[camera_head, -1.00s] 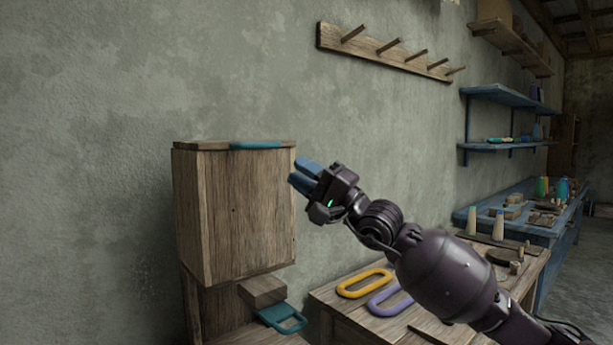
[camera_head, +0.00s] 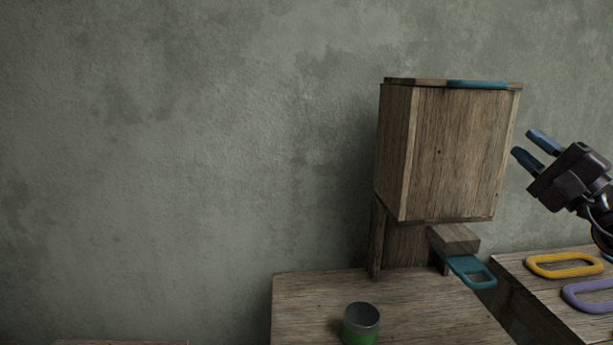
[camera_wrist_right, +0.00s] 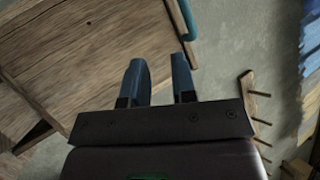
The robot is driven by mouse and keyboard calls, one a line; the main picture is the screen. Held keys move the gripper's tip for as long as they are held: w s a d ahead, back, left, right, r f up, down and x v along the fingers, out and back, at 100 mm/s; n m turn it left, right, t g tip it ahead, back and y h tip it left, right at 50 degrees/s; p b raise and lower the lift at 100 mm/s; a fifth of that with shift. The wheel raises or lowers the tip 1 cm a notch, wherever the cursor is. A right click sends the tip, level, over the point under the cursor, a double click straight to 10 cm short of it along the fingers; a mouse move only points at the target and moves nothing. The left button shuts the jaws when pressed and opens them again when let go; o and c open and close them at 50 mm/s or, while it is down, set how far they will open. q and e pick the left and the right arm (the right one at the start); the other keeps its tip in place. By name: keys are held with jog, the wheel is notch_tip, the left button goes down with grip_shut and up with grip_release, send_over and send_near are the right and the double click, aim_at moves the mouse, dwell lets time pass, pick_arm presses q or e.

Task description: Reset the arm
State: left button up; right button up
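My right gripper (camera_head: 528,148) is at the right side of the head view, just right of the wooden box (camera_head: 455,150). Its two blue fingers are apart with nothing between them. They also show apart and empty in the right wrist view (camera_wrist_right: 160,75), with the box's wooden panel (camera_wrist_right: 90,50) beside them. I cannot tell whether the fingers touch the box. My left gripper is not in either view.
A teal handle (camera_head: 478,85) lies on top of the box. A wooden block (camera_head: 454,238) and a teal loop (camera_head: 472,271) are below it. A green can (camera_head: 361,325) stands on the table (camera_head: 300,295). Yellow (camera_head: 565,265) and purple (camera_head: 590,296) rings lie on the right table.

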jog(key=s+f+m+g+h+p, duration=0.15)
jog(key=s+f+m+h, duration=0.4)
jog(key=f+m, duration=0.9)
jog(key=s+f+m+h+p, duration=0.35)
jog(key=s+f+m, duration=0.35)
jog(key=f+m, duration=0.8)
pick_arm(q)
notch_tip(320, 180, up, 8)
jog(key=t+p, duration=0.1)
jog(key=p, duration=0.3)
pick_arm(e)
jog(key=s+a+f+m+g, duration=0.4)
jog(key=s+a+f+m, duration=0.2)
jog(key=s+m, duration=0.5)
jog(key=s+a+f+m+g, duration=0.4)
jog(key=s+f+m, duration=0.6)
jog(key=m, duration=0.6)
jog(key=a, duration=0.2)
jog(key=shift+s+a+g+h, duration=0.3)
jog(key=shift+s+g+h, duration=0.05)
jog(key=shift+s+h, duration=0.05)
jog(key=shift+f, duration=0.1)
